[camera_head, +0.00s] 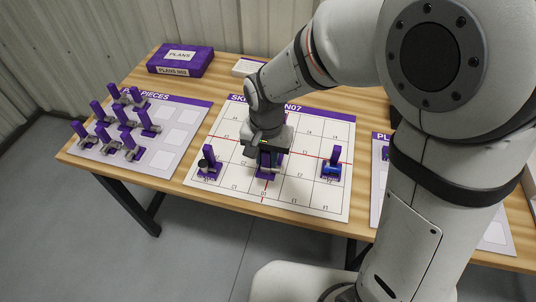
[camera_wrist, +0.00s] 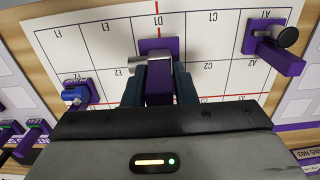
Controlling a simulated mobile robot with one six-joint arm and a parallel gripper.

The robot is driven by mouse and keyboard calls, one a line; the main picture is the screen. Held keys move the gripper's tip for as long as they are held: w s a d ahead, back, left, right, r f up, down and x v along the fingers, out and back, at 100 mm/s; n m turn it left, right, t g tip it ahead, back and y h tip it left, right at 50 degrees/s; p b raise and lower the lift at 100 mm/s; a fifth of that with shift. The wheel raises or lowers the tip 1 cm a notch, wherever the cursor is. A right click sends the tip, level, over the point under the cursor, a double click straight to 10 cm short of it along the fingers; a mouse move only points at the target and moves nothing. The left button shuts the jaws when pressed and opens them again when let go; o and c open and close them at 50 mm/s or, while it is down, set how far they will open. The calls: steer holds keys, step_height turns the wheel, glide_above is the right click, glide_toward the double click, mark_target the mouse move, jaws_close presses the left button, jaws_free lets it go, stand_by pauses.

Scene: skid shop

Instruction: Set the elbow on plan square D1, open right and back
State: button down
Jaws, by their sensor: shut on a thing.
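My gripper (camera_head: 268,158) is shut on the purple post of the elbow (camera_head: 264,172), over the front middle of the plan board (camera_head: 305,202). In the wrist view, the dark fingers (camera_wrist: 158,88) stand on either side of the elbow's post (camera_wrist: 159,80). Its purple base (camera_wrist: 157,45) is over square D1, with the D1 label (camera_wrist: 159,22) showing just past its edge. A grey pipe stub (camera_wrist: 137,65) points left in the wrist view, which is right in the head view. The other opening is hidden. I cannot tell whether the base touches the board.
A purple piece with a black end (camera_head: 208,163) stands near A1. One with a blue part (camera_head: 331,164) stands near the board's right edge. A pieces board (camera_head: 165,158) with several purple pieces lies left. A purple plans box (camera_head: 181,60) stands at the back left.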

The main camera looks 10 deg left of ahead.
mark_target(267, 168)
steer(key=shift+f+b, duration=0.3)
steer(key=shift+f, duration=0.3)
steer(key=shift+f, duration=0.15)
steer(key=shift+f+b, duration=1.35)
steer(key=shift+f, duration=0.25)
steer(key=shift+f+b, duration=0.55)
steer(key=shift+f, duration=0.2)
steer(key=c, duration=1.1)
jaws_free()
steer(key=shift+r, duration=0.15)
steer(key=shift+r+p, duration=0.5)
